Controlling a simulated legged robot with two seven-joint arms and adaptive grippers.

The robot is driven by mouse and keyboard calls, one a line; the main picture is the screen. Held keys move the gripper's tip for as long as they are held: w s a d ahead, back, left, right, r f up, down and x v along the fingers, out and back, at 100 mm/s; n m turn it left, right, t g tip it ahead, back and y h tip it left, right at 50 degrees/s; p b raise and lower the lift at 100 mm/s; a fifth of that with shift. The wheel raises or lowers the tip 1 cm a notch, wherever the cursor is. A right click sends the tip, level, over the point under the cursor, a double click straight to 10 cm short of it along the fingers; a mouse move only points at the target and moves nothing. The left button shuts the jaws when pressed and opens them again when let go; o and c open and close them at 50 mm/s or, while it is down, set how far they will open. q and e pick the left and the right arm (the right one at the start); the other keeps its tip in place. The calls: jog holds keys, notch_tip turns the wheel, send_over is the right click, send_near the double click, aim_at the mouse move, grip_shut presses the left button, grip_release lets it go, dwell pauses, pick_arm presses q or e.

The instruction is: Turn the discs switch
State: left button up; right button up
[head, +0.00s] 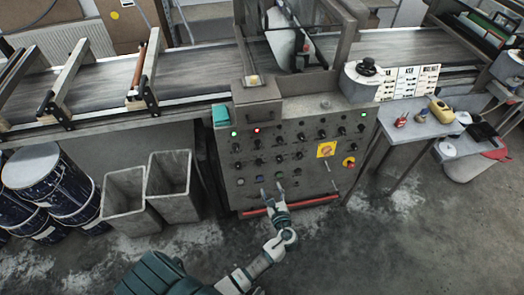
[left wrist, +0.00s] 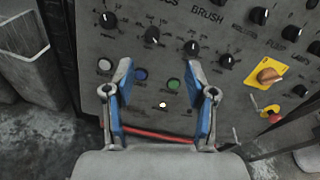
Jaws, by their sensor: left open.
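The grey control panel (head: 300,165) stands in front of me with several rows of black rotary switches. In the left wrist view, black switches (left wrist: 153,36) sit beyond my fingertips, under the lettering "BRUSH". I cannot read a "discs" label, so I cannot tell which switch is the discs one. My left gripper (head: 271,191) is before the panel's lower part. In the left wrist view, the left gripper (left wrist: 160,72) is open and empty, its blue-padded fingers apart. Between them show a blue button (left wrist: 140,74) and a green button (left wrist: 174,84). My right gripper is not in view.
An orange rotary switch on a yellow plate (left wrist: 268,75) is at the right, with a red knob (head: 349,162) near it. A red bar (head: 315,202) runs along the panel's bottom. Grey bins (head: 172,185) stand left; a small table (head: 425,127) stands right.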

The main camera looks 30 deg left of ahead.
pick_arm(q)
jog(key=m+y, duration=0.1)
jog(key=y, duration=0.1)
send_near(258, 144)
jog(key=shift+t, duration=0.3)
jog(key=x, duration=0.2)
jog(key=b+x, duration=0.1)
jog(key=x, duration=0.2)
jog(key=f+b+x, duration=0.1)
jog(key=x, duration=0.2)
jog(key=shift+w+a, duration=0.15)
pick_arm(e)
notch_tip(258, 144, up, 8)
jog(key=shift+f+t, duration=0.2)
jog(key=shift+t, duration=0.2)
pick_arm(q)
grip_shut()
